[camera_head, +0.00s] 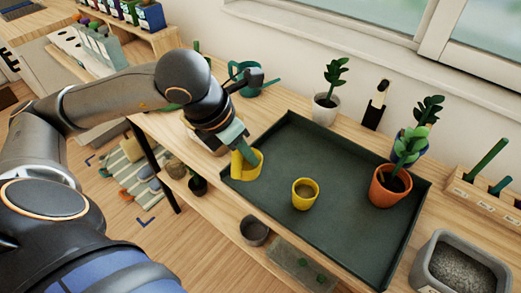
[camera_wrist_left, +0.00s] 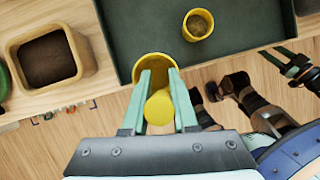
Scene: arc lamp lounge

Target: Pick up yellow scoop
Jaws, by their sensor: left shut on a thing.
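The yellow scoop (camera_head: 254,165) is at the left end of the dark green tray (camera_head: 335,165), overlapping its rim in the head view. My left gripper (camera_head: 236,148) comes down on it from above with teal fingers. In the left wrist view the scoop's round cup (camera_wrist_left: 155,62) opens beyond the fingers. The left gripper (camera_wrist_left: 159,95) is shut on the scoop's yellow handle (camera_wrist_left: 160,108), one finger on each side. I cannot tell whether the scoop touches the tray.
A small yellow pot (camera_head: 305,194) with brown contents stands in the tray, right of the scoop. An orange potted plant (camera_head: 388,188) is at the tray's right. A teal watering can (camera_head: 249,80) and white potted plant (camera_head: 325,110) stand behind. A grey gravel tub (camera_head: 458,268) is at lower right.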

